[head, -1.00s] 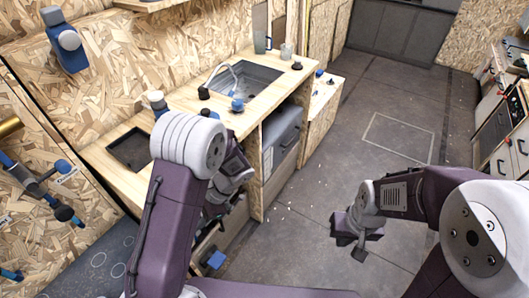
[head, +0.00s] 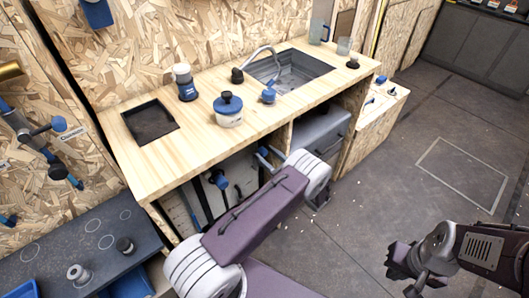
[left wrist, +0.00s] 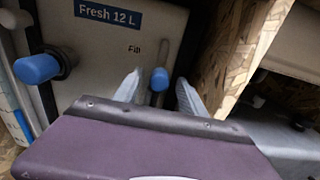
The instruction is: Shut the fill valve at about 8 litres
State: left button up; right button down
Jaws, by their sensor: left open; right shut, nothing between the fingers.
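The pale tank panel (left wrist: 110,45) labelled "Fresh 12 L" fills the upper part of the left wrist view. Beneath the word "Fill" is the fill valve's blue handle (left wrist: 159,79), pointing roughly up and down. My left gripper (left wrist: 157,93) is open, with one finger on each side of the handle; I cannot tell whether they touch it. In the head view my left arm hides this gripper. Part of a clear strip with blue (left wrist: 20,122) shows at the left edge; I cannot read a level. My right gripper (head: 407,284) is shut and empty above the floor.
A larger blue knob (left wrist: 38,68) sticks out left of the fill valve. A wooden upright (left wrist: 232,55) stands close on the right. The counter (head: 195,135) overhangs the tank bay and holds a blue-lidded pot (head: 228,112) and a sink (head: 285,72). The floor right is open.

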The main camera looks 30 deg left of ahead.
pick_arm(q)
jog(key=shift+x, duration=1.2)
grip_shut()
dwell(0.5)
